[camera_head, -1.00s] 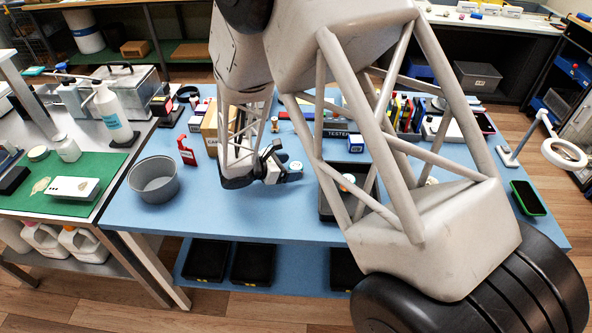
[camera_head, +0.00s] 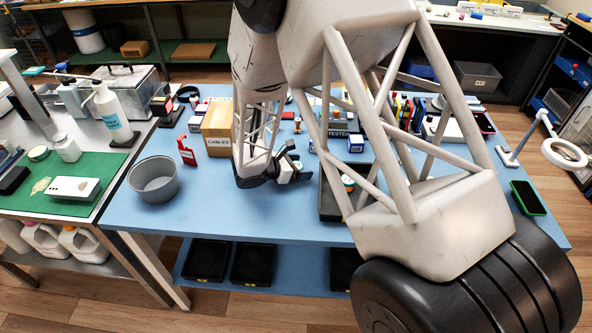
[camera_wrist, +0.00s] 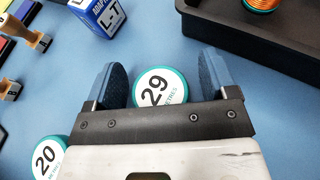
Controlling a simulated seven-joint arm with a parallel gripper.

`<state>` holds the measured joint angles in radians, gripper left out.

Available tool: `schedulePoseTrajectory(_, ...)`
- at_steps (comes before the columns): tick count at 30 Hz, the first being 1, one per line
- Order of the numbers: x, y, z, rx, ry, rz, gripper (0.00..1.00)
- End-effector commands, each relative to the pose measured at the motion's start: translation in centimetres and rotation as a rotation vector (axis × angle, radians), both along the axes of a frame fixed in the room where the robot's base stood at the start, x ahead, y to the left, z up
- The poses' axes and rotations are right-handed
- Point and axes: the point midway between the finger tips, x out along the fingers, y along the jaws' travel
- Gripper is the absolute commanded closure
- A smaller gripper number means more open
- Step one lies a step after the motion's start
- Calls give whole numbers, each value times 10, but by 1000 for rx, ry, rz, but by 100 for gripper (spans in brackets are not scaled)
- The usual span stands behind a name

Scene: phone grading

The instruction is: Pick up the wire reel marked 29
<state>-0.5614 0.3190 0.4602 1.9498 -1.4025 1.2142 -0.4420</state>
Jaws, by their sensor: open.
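The wire reel marked 29 (camera_wrist: 158,88) has a white face with a teal rim and lies on the blue table in the wrist view. My gripper (camera_wrist: 164,80) is open, with the reel between its two blue-padded fingers, close to the palm edge, which hides its lower part. I cannot tell whether the fingers touch it. In the head view my gripper (camera_head: 296,174) is low over the table, left of the black tray, and the reel there is not clearly visible.
Another reel marked 20 (camera_wrist: 50,158) lies at lower left in the wrist view. A blue box (camera_wrist: 100,12), wooden-handled stamps (camera_wrist: 38,40) and a black tray (camera_wrist: 265,48) holding a copper-coloured coil (camera_wrist: 262,3) are nearby. A grey bowl (camera_head: 153,181) stands left on the table.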

Motion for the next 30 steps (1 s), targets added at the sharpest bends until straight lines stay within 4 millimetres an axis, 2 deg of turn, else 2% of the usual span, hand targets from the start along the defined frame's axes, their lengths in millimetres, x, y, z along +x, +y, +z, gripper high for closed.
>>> schedulePoseTrajectory(1,0,0,0,0,0,0,21)
schedulePoseTrajectory(9,0,0,0,0,0,0,63)
schedulePoseTrajectory(12,0,0,0,0,0,0,74)
schedulePoseTrajectory(23,0,0,4,0,0,0,75)
schedulePoseTrajectory(30,0,0,23,2,-3,0,75)
